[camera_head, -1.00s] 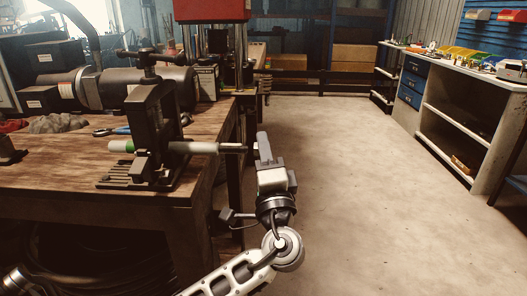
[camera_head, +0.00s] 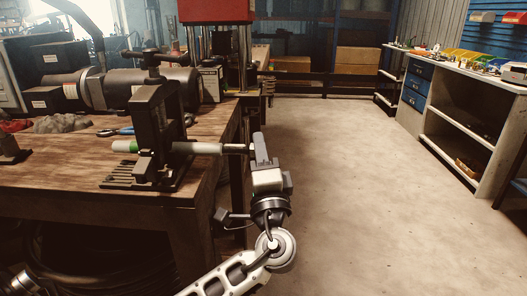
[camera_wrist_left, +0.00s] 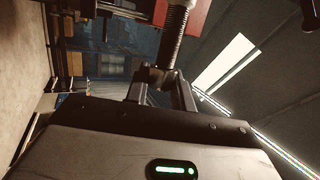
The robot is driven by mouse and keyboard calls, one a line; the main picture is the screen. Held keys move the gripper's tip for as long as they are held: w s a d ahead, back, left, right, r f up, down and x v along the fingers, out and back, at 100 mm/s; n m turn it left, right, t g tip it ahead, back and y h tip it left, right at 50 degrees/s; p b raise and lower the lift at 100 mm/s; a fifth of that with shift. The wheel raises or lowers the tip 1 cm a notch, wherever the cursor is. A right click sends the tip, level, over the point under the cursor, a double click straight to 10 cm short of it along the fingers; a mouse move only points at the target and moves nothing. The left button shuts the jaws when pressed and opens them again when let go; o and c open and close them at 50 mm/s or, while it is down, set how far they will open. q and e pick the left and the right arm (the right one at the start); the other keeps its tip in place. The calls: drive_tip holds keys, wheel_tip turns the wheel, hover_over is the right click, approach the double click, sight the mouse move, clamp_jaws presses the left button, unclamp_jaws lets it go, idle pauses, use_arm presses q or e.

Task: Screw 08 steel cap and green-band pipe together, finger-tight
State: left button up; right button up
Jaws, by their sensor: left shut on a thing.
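The green-band pipe (camera_head: 195,147) lies level, clamped in a black vise (camera_head: 152,135) on the bench, with its green band (camera_head: 125,146) left of the vise. A dark, narrower end (camera_head: 235,148) sticks out to the right, over the bench edge. My left gripper (camera_head: 252,149) is shut at this end. In the left wrist view a ribbed, thread-like rod (camera_wrist_left: 175,42) runs down to a small piece (camera_wrist_left: 163,77) between my fingers, probably the steel cap. The fingers mostly hide it, and I cannot tell how far it is on the thread.
The wooden bench (camera_head: 60,170) bears a motor-like machine (camera_head: 130,88), blue-handled pliers (camera_head: 115,131) and rags (camera_head: 62,124). A red press (camera_head: 215,10) stands behind. The floor (camera_head: 350,190) right of my left arm is clear, up to a shelved workbench (camera_head: 465,135).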

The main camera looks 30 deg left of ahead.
use_arm(q)
drive_tip(key=shift+a, duration=0.1)
drive_tip(key=o, duration=1)
drive_tip(key=shift+o, duration=0.3)
use_arm(e)
drive_tip(key=shift+r, duration=0.1)
use_arm(q)
drive_tip(key=b+v, duration=0.3)
drive_tip(key=v, duration=1.3)
drive_tip(key=shift+b, duration=0.35)
use_arm(e)
drive_tip(key=shift+s+f+t, duration=0.15)
drive_tip(key=shift+f+t, duration=0.15)
drive_tip(key=shift+f, duration=0.1)
drive_tip(key=shift+a, duration=0.1)
